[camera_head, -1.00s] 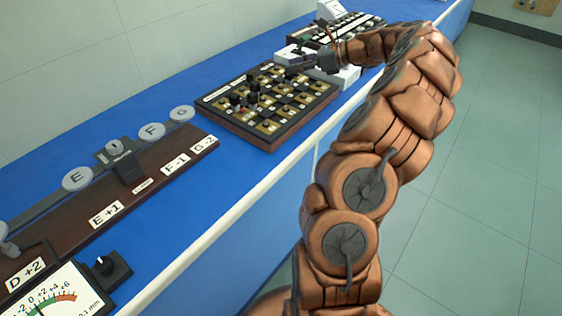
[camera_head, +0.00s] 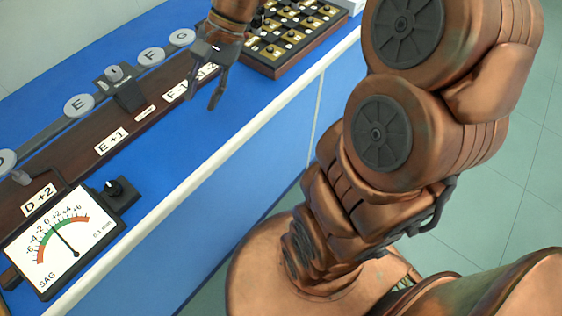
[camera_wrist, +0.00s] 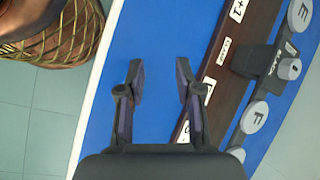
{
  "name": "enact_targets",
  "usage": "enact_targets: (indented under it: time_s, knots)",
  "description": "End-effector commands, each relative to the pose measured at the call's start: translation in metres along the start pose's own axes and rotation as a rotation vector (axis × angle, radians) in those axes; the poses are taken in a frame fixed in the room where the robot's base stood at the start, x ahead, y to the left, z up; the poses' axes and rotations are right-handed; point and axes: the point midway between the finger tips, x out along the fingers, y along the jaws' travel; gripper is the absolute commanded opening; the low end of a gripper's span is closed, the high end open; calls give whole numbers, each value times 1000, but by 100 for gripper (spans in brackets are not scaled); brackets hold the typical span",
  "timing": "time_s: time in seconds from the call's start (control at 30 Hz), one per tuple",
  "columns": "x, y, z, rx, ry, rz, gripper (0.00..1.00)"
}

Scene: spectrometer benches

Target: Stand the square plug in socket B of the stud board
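A checkered board with small studs (camera_head: 297,46), dark and brass squares in a wooden frame, stands at the top of the head view, partly cut off and partly behind my wrist. It looks like the stud board. I cannot make out socket B or a square plug in either current view.
The long wooden base (camera_head: 72,165) carries labels, round lettered discs and a black block (camera_head: 127,95). A SAG dial meter (camera_head: 60,240) with a knob box (camera_head: 113,190) stands at the lower left. Blue bench top (camera_head: 190,150) is clear along the pale front edge.

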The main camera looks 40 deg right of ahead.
Motion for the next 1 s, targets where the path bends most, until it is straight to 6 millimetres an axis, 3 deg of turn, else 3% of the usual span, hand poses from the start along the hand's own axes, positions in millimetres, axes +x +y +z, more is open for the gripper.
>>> enact_targets:
  time_s: [0.1, 0.3, 0.43, 0.6, 0.73, 1.0]
  knots:
    - [19, 33, 34, -177, 26, 130, 35]
    - [39, 101, 70, -454, 55, 344, 35]
    - [44, 143, 82, -605, 61, 464, 35]
    - [45, 181, 89, -729, 59, 566, 35]
    - [45, 192, 90, -767, 55, 598, 35]
    - [44, 194, 90, -772, 54, 602, 35]
